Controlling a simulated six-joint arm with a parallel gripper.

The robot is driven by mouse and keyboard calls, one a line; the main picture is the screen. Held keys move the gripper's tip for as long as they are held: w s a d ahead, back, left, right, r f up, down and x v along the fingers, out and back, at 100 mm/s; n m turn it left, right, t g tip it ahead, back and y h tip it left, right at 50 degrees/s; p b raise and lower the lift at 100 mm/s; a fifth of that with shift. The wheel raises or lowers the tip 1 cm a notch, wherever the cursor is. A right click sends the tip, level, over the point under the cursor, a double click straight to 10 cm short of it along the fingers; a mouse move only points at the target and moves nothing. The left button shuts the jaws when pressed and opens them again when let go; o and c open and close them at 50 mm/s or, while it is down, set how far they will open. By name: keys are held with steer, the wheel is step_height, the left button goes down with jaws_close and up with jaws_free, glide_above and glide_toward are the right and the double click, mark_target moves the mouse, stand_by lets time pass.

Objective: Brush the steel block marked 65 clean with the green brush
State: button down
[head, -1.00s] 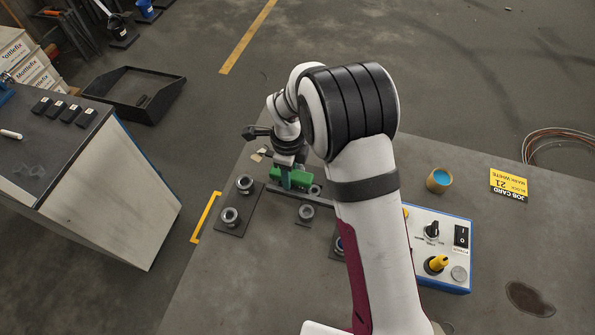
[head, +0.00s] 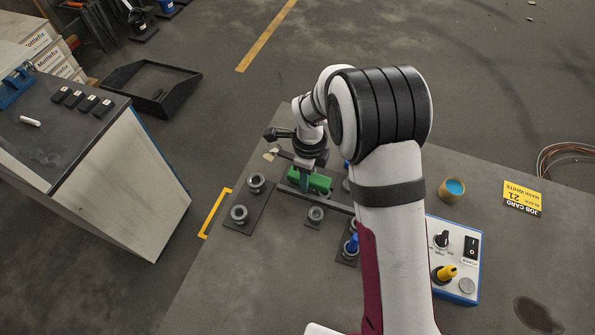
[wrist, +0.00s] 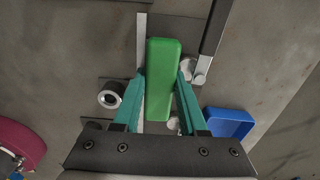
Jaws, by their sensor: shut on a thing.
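My gripper (head: 306,186) is shut on the green brush (head: 321,184), low over the grey bench, near the dark bar. In the wrist view the brush (wrist: 163,75) is a long green block between the two teal fingers of my gripper (wrist: 161,90). Its underside is hidden, so I cannot tell if it touches anything. Several small dark blocks with pale marks (head: 74,98) stand in a row on the cabinet at left. Their marks are too small to read, so I cannot tell which is 65.
Dark plates with metal rings (head: 238,214) lie on the bench near the brush. A control box (head: 455,258), a cup of blue stuff (head: 452,188) and a yellow job card (head: 523,198) are to the right. A gap separates the bench from the cabinet (head: 130,190).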

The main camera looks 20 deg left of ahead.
steer(key=shift+d, duration=0.5)
steer(key=shift+r, duration=4.1)
steer(key=shift+s+d, duration=0.1)
